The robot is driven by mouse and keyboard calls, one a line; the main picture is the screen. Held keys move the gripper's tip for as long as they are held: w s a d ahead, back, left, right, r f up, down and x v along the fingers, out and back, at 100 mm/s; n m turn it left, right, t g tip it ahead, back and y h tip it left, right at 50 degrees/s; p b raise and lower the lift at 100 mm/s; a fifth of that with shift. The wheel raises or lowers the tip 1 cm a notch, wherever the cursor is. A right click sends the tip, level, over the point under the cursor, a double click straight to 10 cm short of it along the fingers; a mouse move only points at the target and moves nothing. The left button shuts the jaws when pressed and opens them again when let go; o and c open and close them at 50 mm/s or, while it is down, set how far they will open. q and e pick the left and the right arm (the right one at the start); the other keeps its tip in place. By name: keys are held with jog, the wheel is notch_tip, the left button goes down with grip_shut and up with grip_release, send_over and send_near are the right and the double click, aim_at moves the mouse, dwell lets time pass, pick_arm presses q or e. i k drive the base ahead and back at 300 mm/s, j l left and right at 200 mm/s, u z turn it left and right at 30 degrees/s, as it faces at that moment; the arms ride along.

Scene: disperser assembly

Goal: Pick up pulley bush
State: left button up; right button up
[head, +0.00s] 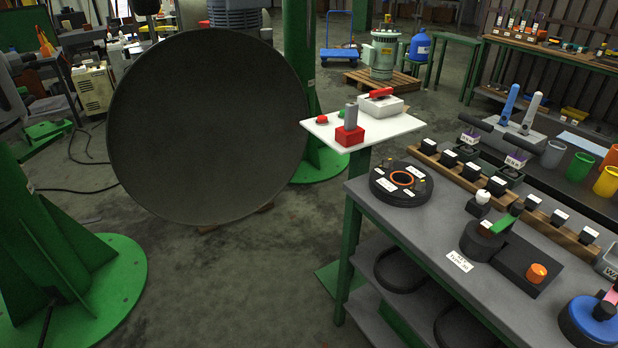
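No part is clearly marked as the pulley bush, and I cannot tell for certain which one it is. A round black pulley-like disc (401,192) with labels lies flat on the grey workbench (428,228). An orange ring (403,178) sits at its centre. Neither of my grippers shows in the head view.
A large dark round disc (207,125) stands upright at left centre. A wooden rail (455,176) with black blocks runs along the bench. Coloured cups (580,166) stand at right. A green base (95,275) is at lower left. Floor (225,270) between it and the bench is clear.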

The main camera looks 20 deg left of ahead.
aim_at(449, 157)
jog(key=u, duration=0.15)
jog(key=z, duration=0.5)
jog(key=i+j+z, duration=0.2)
jog(key=j, duration=0.2)
jog(key=i+j+z, duration=0.15)
jog(key=j, duration=0.25)
jog(key=i+j+z, duration=0.2)
jog(key=j, duration=0.25)
jog(key=j+z, duration=0.2)
jog(key=j, duration=0.25)
jog(key=i+j+z, duration=0.2)
jog(key=j, duration=0.75)
